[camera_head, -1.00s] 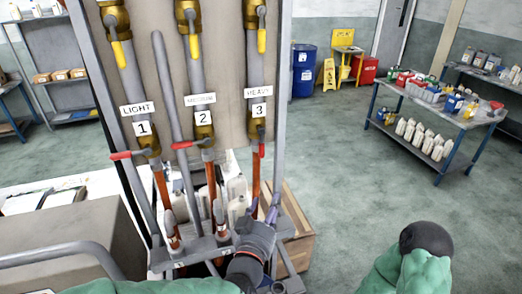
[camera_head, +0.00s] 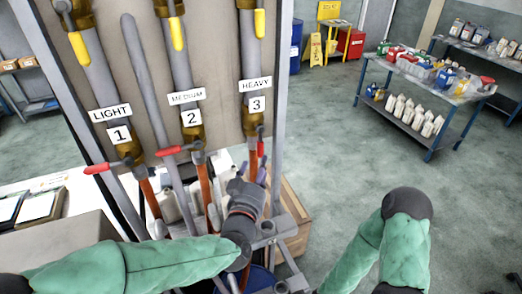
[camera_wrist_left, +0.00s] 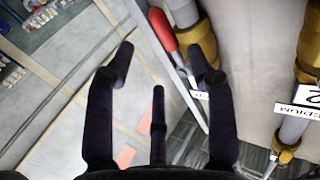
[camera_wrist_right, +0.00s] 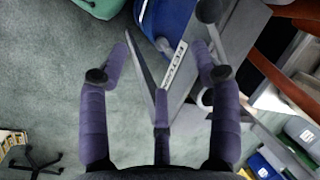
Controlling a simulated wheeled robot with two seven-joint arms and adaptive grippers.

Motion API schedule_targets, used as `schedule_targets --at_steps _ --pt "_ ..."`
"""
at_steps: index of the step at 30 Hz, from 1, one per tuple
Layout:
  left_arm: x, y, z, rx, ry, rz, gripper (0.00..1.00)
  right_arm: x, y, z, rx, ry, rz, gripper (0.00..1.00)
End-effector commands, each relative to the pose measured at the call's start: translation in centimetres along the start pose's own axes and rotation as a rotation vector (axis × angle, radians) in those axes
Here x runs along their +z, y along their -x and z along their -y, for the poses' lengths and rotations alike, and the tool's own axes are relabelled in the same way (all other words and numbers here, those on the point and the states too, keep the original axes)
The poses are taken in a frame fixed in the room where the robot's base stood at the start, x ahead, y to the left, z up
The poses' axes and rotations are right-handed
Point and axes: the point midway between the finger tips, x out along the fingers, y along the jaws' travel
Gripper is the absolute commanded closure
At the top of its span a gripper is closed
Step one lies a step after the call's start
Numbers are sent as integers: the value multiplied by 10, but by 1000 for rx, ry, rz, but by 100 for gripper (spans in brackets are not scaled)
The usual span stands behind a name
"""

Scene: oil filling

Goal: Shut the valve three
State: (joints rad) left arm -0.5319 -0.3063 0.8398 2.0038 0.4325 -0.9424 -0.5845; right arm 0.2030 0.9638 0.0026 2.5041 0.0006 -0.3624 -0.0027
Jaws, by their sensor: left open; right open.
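Valve three is the brass valve (camera_head: 252,122) under the HEAVY 3 label. Its red handle (camera_head: 261,147) points down along the pipe. In the left wrist view the red handle (camera_wrist_left: 162,30) lies beside the brass body (camera_wrist_left: 202,45). My left gripper (camera_head: 254,178) is just below that handle, with purple fingers upward.
Valve one's red handle (camera_head: 102,168) and valve two's red handle (camera_head: 172,151) stick out sideways to the left. A wooden crate (camera_head: 292,222) stands behind my left gripper. A bottle-laden table (camera_head: 444,142) is far right. The floor between is clear.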

Motion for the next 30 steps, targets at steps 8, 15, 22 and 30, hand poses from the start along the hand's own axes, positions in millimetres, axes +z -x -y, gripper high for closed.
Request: schedule_targets --at_steps 8,15,22,30 --pt "0 -45 0 -1 -1 3 45 0 7 3 0 0 -1 36" --pt "0 -68 0 -1 -1 1 45 0 10 4 0 0 -1 36" --pt "0 -73 0 0 -1 1 45 0 10 4 0 0 -1 36" --pt "0 -72 0 0 0 1 73 0 10 4 0 0 -1 36"
